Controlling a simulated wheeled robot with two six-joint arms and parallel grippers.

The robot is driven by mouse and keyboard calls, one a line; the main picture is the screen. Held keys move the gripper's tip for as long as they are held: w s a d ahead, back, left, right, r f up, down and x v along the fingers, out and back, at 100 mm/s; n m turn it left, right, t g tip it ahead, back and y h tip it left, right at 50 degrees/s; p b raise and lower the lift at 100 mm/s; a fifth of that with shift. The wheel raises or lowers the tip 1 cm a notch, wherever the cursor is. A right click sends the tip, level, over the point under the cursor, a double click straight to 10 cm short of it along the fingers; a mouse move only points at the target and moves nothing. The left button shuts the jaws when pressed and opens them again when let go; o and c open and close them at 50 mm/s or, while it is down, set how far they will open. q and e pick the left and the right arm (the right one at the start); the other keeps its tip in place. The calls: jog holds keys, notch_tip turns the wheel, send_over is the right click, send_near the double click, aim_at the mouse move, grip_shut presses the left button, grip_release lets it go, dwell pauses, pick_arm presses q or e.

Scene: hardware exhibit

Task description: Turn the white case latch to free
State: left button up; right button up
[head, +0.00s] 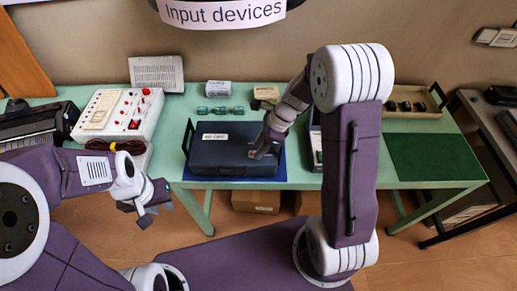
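A dark blue-grey case (220,158) with a white label on its lid lies closed on a blue mat (205,179) on the green table.
A white device with red knobs (120,112) and a dark cable stands left of the case. Small teal pieces (220,111) lie behind it. A tray (412,103) and a dark green mat (433,159) are at the right. My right arm covers part of the table right of the case.

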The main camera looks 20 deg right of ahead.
jog(key=shift+a+f, duration=0.15)
jog(key=shift+f, duration=0.25)
grip_shut()
